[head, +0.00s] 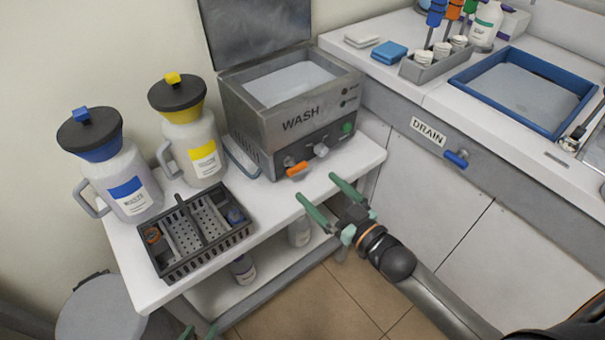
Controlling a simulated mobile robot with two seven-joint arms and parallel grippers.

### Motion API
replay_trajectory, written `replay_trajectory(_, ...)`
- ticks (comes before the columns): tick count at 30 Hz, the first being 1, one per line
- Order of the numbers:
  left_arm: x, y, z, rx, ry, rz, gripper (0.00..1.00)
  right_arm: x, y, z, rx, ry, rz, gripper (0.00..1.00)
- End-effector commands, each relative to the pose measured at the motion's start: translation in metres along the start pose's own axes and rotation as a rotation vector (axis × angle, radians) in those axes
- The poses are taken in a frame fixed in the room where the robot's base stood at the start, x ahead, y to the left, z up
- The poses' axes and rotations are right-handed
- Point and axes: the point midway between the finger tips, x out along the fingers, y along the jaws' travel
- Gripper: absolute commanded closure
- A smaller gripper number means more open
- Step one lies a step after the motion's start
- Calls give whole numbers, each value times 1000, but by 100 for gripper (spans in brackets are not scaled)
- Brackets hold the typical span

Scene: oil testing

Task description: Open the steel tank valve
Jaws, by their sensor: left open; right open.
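The steel tank (262,125), marked WASH, stands on the white cart with its lid raised. Its valve, with an orange handle (298,169), sits low on the tank's front; the handle lies roughly sideways. My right gripper (316,187) is open and empty, its green fingers pointing toward the tank front, just below and right of the orange handle and apart from it in the picture. My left gripper (200,332) shows only as green fingertips at the bottom edge, spread apart; the rest is out of view.
Blue-topped (125,180) and yellow-topped (195,140) jugs and a dark basket (200,235) fill the cart's left side. A counter at right has a DRAIN label, a blue-handled valve (456,158) and a blue-rimmed basin (505,58). A grey bin (102,310) stands lower left.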

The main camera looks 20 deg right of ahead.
Motion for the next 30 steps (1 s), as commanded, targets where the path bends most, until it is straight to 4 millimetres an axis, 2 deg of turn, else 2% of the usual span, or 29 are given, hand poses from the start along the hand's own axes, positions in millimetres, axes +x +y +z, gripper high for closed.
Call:
replay_trajectory(6,3,-2,6,0,-3,-3,50,38,0,1,0,1,0,0)
replay_trajectory(12,4,-3,7,1,-2,-5,50,59,0,1,-1,-1,0,0)
replay_trajectory(24,4,-4,7,1,-2,-7,50,66,0,0,0,-2,-1,0)
replay_trajectory(26,4,-4,7,1,-3,-7,50,65,0,0,0,-2,-1,5)
replay_trajectory(30,4,-4,7,1,-3,-7,50,65,0,1,0,-2,-1,20)
